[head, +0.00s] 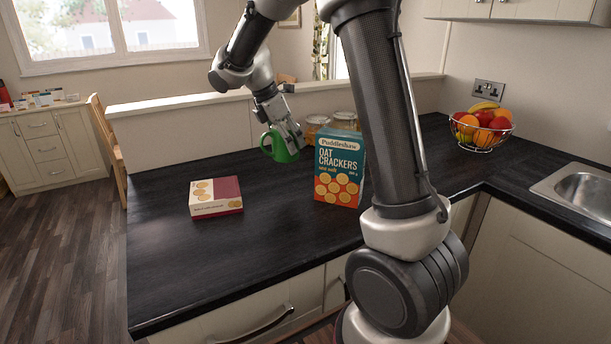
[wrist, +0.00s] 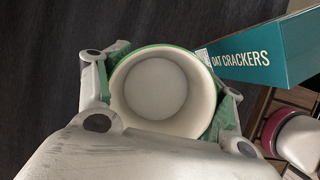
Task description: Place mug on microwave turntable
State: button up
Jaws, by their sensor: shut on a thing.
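A green mug (head: 279,147) with a pale inside is held in my gripper (head: 292,142) above the dark counter, left of the cracker box. In the wrist view, I look down into the mug (wrist: 163,93), which appears empty, with a finger of my gripper (wrist: 165,108) on each side of it. My gripper is shut on the mug. The mug seems to be off the counter; how high is hard to tell. No microwave or turntable shows in either view.
A teal Oat Crackers box (head: 339,168) stands close right of the mug and also shows in the wrist view (wrist: 262,55). A low cream and red box (head: 216,197) lies on the counter (head: 160,265). Glass jars (head: 344,121) stand behind. A fruit basket (head: 482,131) and sink (head: 580,190) are right.

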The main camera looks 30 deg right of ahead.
notch_tip(320, 180, down, 10)
jog(key=shift+r, duration=0.25)
jog(key=shift+f, duration=0.1)
jog(key=o, duration=1.8)
